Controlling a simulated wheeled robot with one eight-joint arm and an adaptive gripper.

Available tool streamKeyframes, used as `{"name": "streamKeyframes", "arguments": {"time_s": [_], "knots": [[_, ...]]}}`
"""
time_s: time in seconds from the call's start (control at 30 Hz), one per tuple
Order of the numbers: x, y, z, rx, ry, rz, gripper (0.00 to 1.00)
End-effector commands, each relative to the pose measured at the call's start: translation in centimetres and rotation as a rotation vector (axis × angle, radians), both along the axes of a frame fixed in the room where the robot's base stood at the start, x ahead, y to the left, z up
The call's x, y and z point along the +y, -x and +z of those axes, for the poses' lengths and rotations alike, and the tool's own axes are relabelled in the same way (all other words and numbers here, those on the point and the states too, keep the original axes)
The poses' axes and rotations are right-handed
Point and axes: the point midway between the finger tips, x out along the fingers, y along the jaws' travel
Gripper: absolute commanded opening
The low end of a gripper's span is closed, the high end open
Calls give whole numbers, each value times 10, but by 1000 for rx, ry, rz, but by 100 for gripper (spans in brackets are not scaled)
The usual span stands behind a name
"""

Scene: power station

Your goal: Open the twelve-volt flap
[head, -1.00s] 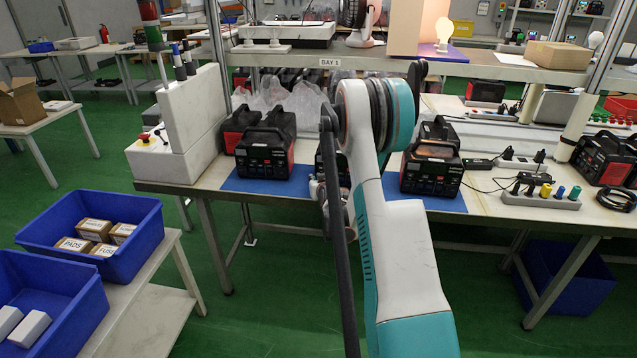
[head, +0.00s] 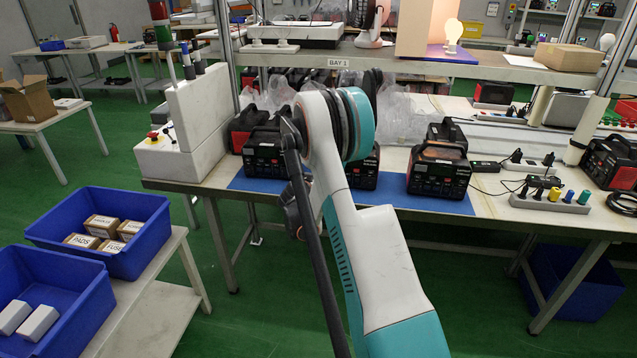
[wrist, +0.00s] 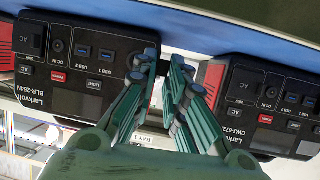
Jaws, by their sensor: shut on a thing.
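Three black-and-red power stations stand in a row on a blue mat (head: 400,196): the left one (head: 264,155), the middle one (head: 363,170), partly behind my arm, and the right one (head: 439,172). In the wrist view, the power station marked BLR-254N (wrist: 75,80) is on the left and another (wrist: 262,110) on the right. My gripper (wrist: 163,66) is at the right edge of the BLR-254N front, beside its USB ports. Its green fingers are close together on a small dark piece (wrist: 163,68), which looks like the twelve-volt flap. In the head view, my arm mostly hides the gripper (head: 298,212).
A shelf marked BAY 1 (head: 340,62) runs above the workbench. A white box with a red button (head: 180,150) stands at the bench's left end. Plugs and cables (head: 545,195) lie at right. Blue bins (head: 135,240) are at lower left. Green floor is open before the bench.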

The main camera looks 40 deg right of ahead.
Motion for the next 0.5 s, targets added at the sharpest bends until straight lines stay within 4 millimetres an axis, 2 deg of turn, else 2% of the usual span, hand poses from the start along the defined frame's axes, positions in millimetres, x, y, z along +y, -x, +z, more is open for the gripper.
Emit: {"name": "streamKeyframes", "arguments": {"time_s": [0.13, 0.5], "knots": [[7, -11, 0, 0, 1, -121, 0], [7, -27, -1, 0, 0, -450, 0]]}}
